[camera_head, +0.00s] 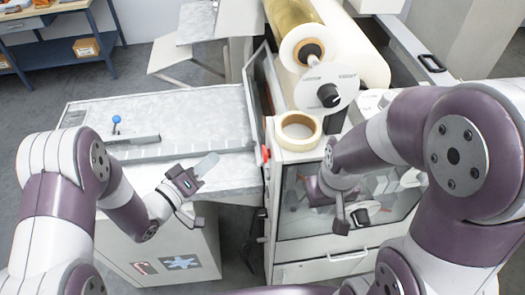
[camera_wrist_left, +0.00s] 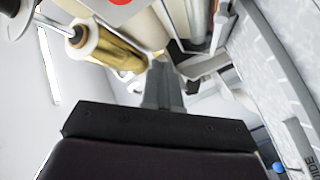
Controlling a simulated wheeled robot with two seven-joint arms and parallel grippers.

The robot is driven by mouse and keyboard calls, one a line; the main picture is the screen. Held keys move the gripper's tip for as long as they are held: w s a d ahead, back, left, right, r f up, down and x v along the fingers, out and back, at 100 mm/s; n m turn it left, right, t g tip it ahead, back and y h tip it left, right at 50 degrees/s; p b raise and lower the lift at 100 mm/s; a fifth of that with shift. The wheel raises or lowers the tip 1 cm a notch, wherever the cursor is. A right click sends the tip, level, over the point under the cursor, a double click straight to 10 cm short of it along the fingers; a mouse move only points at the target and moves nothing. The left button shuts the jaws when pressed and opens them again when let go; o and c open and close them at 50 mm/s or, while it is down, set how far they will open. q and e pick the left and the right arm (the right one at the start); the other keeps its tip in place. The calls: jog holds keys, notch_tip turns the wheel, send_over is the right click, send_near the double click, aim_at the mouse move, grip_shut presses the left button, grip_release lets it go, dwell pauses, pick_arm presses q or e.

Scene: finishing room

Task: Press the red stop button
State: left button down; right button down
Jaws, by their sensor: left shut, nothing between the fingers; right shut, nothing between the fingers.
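The red stop button (camera_head: 265,153) is a small red shape on the left edge of the white machine, beside the bed's right end. In the left wrist view a red round patch (camera_wrist_left: 120,2) is cut off by the top edge; I cannot tell if it is the same button. My left gripper (camera_head: 207,165) is shut and empty over the front of the bed, to the left of the button and apart from it. Its closed fingers show in the left wrist view (camera_wrist_left: 163,85). My right gripper (camera_head: 340,222) is shut and empty, pointing down in front of the machine's clear window.
The white machine (camera_head: 310,272) carries a tape roll (camera_head: 298,127) and large film rolls (camera_head: 368,65) on top. A blue shelf (camera_head: 60,50) stands far left.

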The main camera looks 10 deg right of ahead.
aim_at(267, 154)
pick_arm(q)
jog(key=shift+d, duration=0.15)
jog(key=d, duration=0.8)
jog(key=shift+d+b, duration=0.3)
dwell(1.7)
jog(key=shift+d, duration=0.4)
jog(key=shift+d, duration=0.4)
dwell(0.7)
jog(key=shift+a, duration=0.8)
